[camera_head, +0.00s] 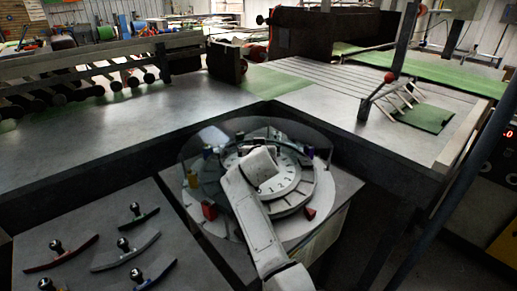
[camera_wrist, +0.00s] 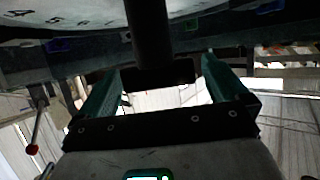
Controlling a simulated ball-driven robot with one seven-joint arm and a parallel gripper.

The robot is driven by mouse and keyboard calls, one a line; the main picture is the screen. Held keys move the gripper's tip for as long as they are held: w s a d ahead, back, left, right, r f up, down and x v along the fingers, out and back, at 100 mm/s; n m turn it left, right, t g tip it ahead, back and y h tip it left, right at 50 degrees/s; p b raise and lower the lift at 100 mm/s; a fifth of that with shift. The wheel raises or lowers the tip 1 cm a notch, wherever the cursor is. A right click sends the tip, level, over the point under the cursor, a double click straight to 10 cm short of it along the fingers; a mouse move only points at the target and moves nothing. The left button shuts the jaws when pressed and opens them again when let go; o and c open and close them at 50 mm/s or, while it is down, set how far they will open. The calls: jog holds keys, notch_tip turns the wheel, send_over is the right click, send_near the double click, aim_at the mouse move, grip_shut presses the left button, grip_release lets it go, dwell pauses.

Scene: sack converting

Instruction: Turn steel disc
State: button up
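The round steel disc (camera_head: 291,181), with a pale numbered dial on top, sits on the low stand in the middle of the head view. In the wrist view its pale numbered rim (camera_wrist: 75,14) crosses the top edge. A dark post (camera_wrist: 150,35) with a dark crosspiece below it stands between the finger lines of my gripper (camera_wrist: 163,66). The two green fingers are wide apart, with visible gaps to the post on both sides. I cannot tell how far the post is in depth. In the head view my white wrist covers part of the dial and hides the fingers.
Red blocks (camera_head: 208,210) and other coloured pieces stand around the disc, under a clear round cover. Several curved bars with black knobs (camera_head: 137,275) lie on the grey panel (camera_head: 60,215) at lower left. Grey machine tables (camera_head: 120,130) border the disc behind and at right.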

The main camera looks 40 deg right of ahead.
jog(key=shift+r, duration=0.1)
jog(key=v, duration=1)
jog(key=shift+s+a, duration=0.25)
dwell(1.3)
